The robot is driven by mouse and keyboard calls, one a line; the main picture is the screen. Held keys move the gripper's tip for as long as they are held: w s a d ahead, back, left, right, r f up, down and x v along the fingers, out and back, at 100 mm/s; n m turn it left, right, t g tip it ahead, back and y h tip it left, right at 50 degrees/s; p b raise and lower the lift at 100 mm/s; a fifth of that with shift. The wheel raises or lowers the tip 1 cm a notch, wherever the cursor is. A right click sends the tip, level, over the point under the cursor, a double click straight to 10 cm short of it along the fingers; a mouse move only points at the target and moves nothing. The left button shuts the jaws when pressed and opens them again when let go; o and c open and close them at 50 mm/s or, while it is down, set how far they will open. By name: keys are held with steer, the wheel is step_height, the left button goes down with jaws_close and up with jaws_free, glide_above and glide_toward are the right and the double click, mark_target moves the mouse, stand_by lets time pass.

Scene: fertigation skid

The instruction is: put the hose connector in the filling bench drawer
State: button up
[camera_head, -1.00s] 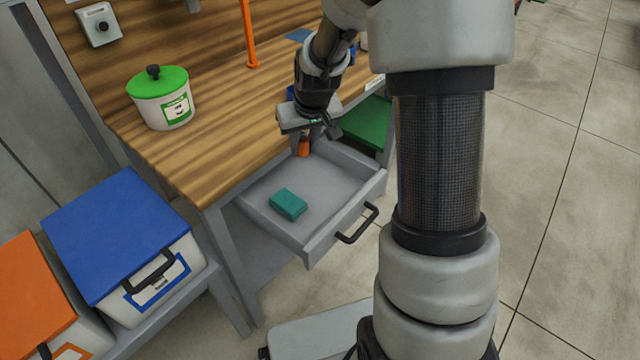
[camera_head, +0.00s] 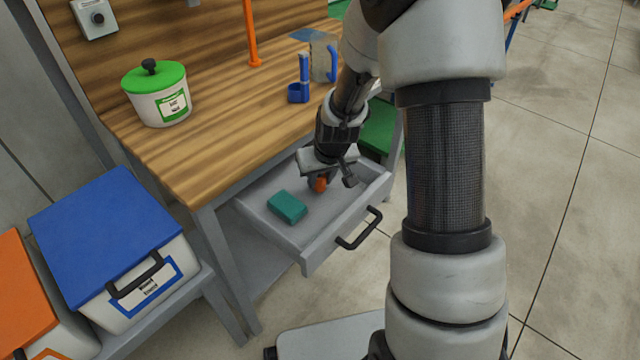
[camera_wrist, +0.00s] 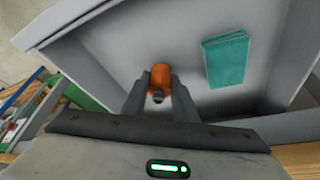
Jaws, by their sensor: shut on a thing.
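The hose connector (camera_head: 320,184) is a small orange piece with a dark end. My gripper (camera_head: 331,180) is shut on it, low inside the open drawer. In the wrist view the orange connector (camera_wrist: 159,80) sits between the two grey fingers of my gripper (camera_wrist: 160,98). I cannot tell whether it touches the drawer floor. The filling bench drawer (camera_head: 333,231) is grey, pulled open, with a black handle. A teal sponge-like block (camera_head: 287,207) lies in the drawer to the left of the connector, apart from it; it also shows in the wrist view (camera_wrist: 226,59).
The wooden bench top (camera_head: 215,125) holds a white pot with a green lid (camera_head: 158,92), a blue scoop-like item (camera_head: 299,85) and a clear jug (camera_head: 323,58). An orange post (camera_head: 249,32) stands behind. A blue-lidded box (camera_head: 110,235) stands at left. The drawer's front part is clear.

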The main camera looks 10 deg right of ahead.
steer(key=shift+f, duration=0.7)
steer(key=shift+f, duration=0.15)
steer(key=o, duration=1)
